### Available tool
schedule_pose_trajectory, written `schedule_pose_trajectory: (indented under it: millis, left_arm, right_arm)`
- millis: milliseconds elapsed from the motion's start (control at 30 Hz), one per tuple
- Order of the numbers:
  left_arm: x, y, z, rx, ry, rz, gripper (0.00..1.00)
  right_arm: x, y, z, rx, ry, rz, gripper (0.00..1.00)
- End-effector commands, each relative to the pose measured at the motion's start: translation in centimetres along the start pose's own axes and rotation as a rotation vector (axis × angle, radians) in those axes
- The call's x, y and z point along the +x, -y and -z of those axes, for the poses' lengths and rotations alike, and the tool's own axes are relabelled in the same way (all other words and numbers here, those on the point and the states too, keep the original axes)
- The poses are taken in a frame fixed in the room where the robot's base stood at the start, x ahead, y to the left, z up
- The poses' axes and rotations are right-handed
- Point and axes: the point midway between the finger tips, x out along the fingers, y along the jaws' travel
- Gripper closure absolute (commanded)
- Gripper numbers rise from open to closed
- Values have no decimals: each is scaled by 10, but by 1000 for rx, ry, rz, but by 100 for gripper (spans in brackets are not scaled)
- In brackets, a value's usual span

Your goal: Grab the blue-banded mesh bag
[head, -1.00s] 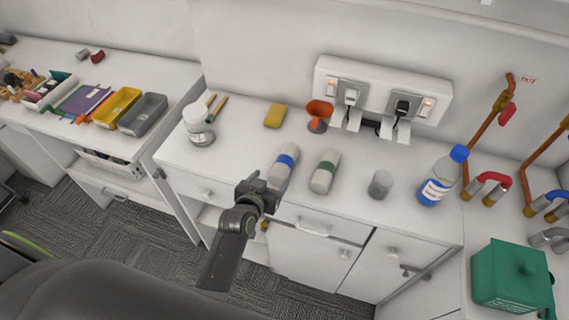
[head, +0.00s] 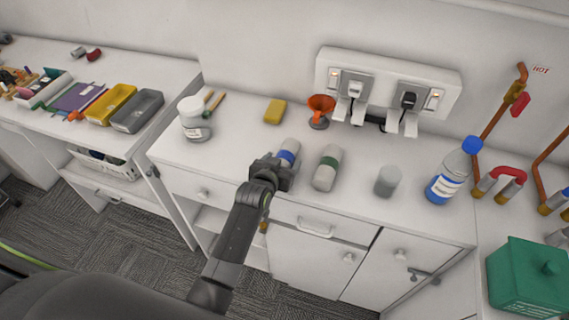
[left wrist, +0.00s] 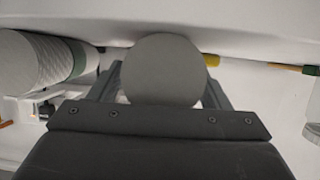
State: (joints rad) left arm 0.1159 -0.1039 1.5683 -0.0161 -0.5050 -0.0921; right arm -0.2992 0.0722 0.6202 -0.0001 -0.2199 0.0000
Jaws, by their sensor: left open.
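The blue-banded mesh bag (head: 290,149) is a pale grey roll with a blue band, lying on the white counter. My left gripper (head: 274,170) is at its near end and hides part of it in the head view. In the left wrist view, the round pale end of the bag (left wrist: 162,68) shows between the two open fingers, one on each side. Whether they touch it I cannot tell. A similar bag with a green band (head: 327,167) lies just to the right, and it also shows at the left of the left wrist view (left wrist: 38,62). My right gripper is not in view.
On the counter are a white jar (head: 194,120), a yellow sponge (head: 275,111), an orange funnel (head: 320,108), a grey cup (head: 388,181) and a water bottle (head: 453,174). A wall socket panel (head: 388,85) is behind.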

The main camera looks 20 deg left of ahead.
Motion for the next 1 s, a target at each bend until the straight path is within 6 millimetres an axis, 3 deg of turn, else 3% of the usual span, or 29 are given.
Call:
schedule_pose_trajectory:
  millis: [200, 567, 833, 1000]
  left_arm:
    - [0, 0, 1, 0, 0, 0, 29]
    - [0, 0, 0, 1, 0, 0, 76]
    - [-1, 0, 2, 0, -2, 0, 77]
    - [-7, 0, 18, 0, -6, 0, 77]
  right_arm:
    - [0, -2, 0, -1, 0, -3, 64]
    - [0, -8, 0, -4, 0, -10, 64]
    - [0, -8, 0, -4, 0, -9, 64]
    - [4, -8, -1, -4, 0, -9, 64]
